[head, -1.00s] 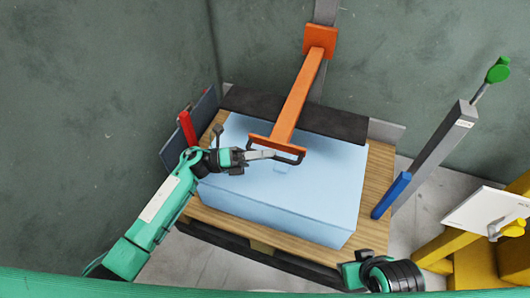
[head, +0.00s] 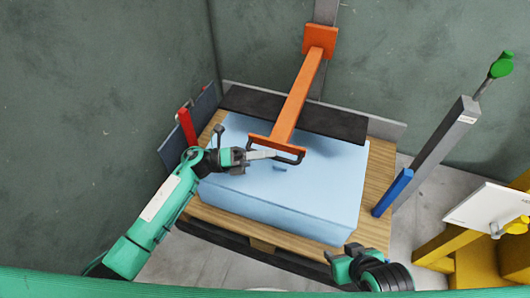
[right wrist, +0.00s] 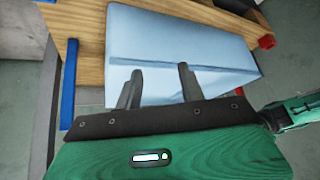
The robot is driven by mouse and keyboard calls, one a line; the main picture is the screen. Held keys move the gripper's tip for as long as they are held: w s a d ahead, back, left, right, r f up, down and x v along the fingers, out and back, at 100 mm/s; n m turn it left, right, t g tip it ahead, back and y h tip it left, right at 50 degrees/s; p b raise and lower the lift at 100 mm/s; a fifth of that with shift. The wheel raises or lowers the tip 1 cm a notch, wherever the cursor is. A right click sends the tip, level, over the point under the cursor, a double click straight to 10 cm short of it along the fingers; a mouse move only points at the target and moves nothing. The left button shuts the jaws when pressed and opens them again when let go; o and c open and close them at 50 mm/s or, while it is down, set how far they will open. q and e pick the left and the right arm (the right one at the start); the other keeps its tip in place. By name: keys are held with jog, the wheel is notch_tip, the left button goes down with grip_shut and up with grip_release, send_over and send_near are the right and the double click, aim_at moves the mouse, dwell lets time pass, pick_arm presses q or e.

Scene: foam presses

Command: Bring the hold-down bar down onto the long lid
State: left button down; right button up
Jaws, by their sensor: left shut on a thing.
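The orange hold-down bar (head: 297,98) reaches forward from an orange bracket on a grey post at the back. Its crosspiece with a dark handle (head: 290,157) hangs over a long light blue block (head: 310,195), which I take to be the long lid or what it covers. A gap seems to show between bar and block. A small blue piece (head: 280,168) shows on the block's top. My left gripper (head: 272,154) is shut on the dark handle. My right gripper (head: 355,268) is at the front right; in the right wrist view its fingers (right wrist: 158,85) are apart and empty, near the block's side.
The block lies on a wooden table top (head: 376,215). A dark strip (head: 290,113) runs behind it. A red handle (head: 187,128) stands at left. A grey post (head: 440,145) with blue grip and green knob stands at right, near a yellow stand (head: 480,262).

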jog(key=w+a+t+y+b, duration=0.4)
jog(key=a+t, duration=0.2)
jog(key=a, duration=0.2)
pick_arm(q)
notch_tip(320, 180, down, 11)
jog(key=b, duration=0.4)
jog(key=shift+r, duration=0.15)
pick_arm(e)
jog(key=w+d+r+t, duration=0.1)
jog(key=r+t, duration=0.4)
jog(key=r, duration=0.2)
jog(key=w+d+r+t+y, duration=0.1)
jog(key=w+r+t, duration=0.1)
jog(key=r+t, duration=0.3)
notch_tip(320, 180, up, 3)
jog(key=shift+w+d+f, duration=0.1)
jog(key=shift+w+d, duration=0.1)
jog(key=shift+w, duration=0.1)
pick_arm(q)
jog(key=c, duration=1.7)
grip_release()
jog(key=shift+a, duration=0.1)
